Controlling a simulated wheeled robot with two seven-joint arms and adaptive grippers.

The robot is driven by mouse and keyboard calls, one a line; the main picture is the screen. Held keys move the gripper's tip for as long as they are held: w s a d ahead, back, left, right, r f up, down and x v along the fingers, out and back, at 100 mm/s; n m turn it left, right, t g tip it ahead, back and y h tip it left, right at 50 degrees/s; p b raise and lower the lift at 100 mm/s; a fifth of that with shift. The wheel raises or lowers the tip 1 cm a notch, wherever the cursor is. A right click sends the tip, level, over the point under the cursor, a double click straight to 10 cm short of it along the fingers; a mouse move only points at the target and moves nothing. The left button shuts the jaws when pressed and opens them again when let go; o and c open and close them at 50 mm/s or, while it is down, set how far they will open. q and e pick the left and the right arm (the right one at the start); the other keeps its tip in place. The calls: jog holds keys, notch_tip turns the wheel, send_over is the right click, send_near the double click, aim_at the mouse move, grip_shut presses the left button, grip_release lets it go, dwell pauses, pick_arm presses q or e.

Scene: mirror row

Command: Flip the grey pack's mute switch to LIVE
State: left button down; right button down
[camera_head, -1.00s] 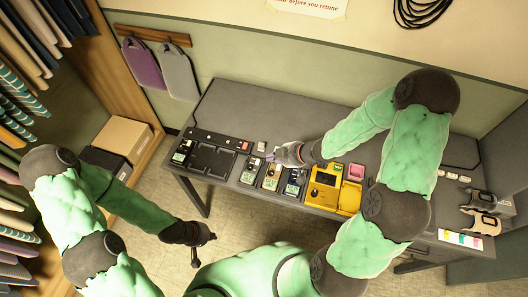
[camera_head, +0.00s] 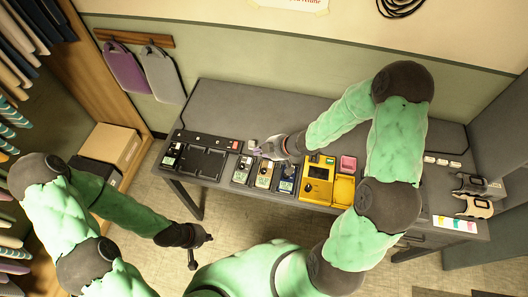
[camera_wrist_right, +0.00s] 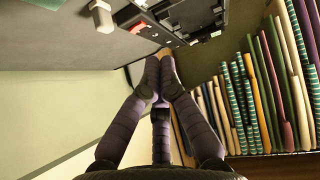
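Three small packs lie in a row on the dark table. The left one (camera_head: 243,169) looks grey, the middle one (camera_head: 264,174) pale tan and the right one (camera_head: 286,179) dark blue. Their mute switches are too small to read. My right gripper (camera_head: 262,151) is just behind the row, over the table, near the left and middle packs. In the right wrist view its dark purple fingers (camera_wrist_right: 159,58) come together at the tips, with nothing visible held. My left gripper (camera_head: 203,247) hangs in front of the table, fingers apart and empty.
A black dock (camera_head: 203,161) with another pack stands left of the row. A small pale block (camera_head: 252,144) sits behind the packs. My right arm spans the table's right half.

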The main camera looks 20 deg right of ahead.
aim_at(252, 162)
jog(key=b+x, duration=0.1)
jog(key=x, duration=0.4)
jog(key=shift+a+f, duration=0.1)
jog(key=shift+f, duration=0.1)
jog(key=f, duration=0.1)
jog(key=f+b, duration=0.1)
jog(key=f, duration=0.1)
jog(key=shift+w, duration=0.25)
jog(key=shift+w+f+b, duration=0.1)
jog(key=shift+f+b, duration=0.2)
jog(key=shift+f, duration=0.1)
jog(key=shift+d+f, duration=0.1)
jog(key=shift+d, duration=0.1)
jog(key=shift+w+d+f, duration=0.1)
jog(key=shift+w+f, duration=0.05)
jog(key=shift+f, duration=0.15)
